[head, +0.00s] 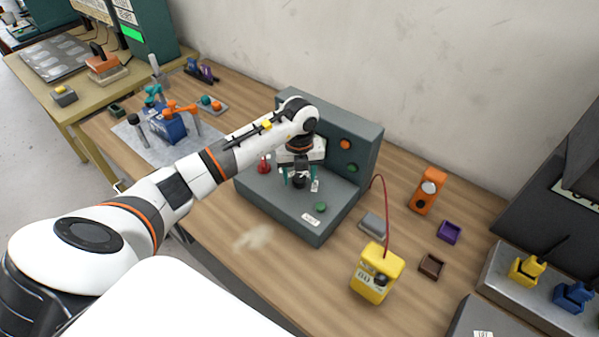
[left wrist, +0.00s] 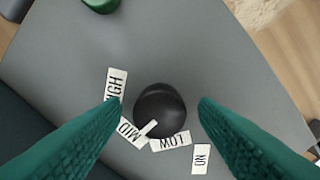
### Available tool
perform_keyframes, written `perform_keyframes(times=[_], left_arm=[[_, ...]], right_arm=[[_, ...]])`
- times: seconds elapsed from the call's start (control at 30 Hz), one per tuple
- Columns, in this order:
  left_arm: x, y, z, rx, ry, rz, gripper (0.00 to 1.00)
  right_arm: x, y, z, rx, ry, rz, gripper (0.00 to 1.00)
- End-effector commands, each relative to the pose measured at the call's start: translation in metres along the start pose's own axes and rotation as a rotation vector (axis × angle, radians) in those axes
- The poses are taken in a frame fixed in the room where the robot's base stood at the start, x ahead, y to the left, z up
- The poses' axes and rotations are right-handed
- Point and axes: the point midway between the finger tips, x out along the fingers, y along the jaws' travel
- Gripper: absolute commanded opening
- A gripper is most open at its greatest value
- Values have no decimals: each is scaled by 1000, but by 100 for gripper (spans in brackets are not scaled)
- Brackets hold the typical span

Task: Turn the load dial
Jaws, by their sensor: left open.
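The load dial (left wrist: 163,100) is a round black knob on a grey panel, with a white pointer mark on its edge. In the left wrist view the mark points toward the MID label (left wrist: 130,131), close to the LOW label (left wrist: 171,142). A HIGH label (left wrist: 115,84) and a short label, ON or NO (left wrist: 201,158), are also around it. My left gripper (left wrist: 160,106) is open, its teal fingers on either side of the dial with gaps. In the head view my left gripper (head: 300,180) points down over the grey machine (head: 275,208), mostly hiding the dial.
The machine's upright back panel (head: 362,142) stands close behind my gripper. A red knob (head: 264,165) and a green button (head: 321,207) are near it. A yellow box (head: 377,275) with a red cable stands to the right. Bare wood lies in front.

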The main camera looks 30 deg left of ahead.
Motion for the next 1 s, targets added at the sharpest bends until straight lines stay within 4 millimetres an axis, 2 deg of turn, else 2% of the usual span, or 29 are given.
perform_keyframes(times=[0.13, 0.4, 0.73, 1.0], left_arm=[[0, 0, 0, 0, 0, 0, 55], [0, 0, 0, 0, -1, 0, 11], [1, 0, 0, 46, 1, -1, 11], [2, -1, -1, 218, 2, -2, 11]], right_arm=[[0, 1, -5, 0, 7, 1, 66], [0, 2, -8, -1, 12, 2, 66], [5, 2, -8, 0, 12, 3, 66], [22, 4, -10, 0, 12, 4, 66]])
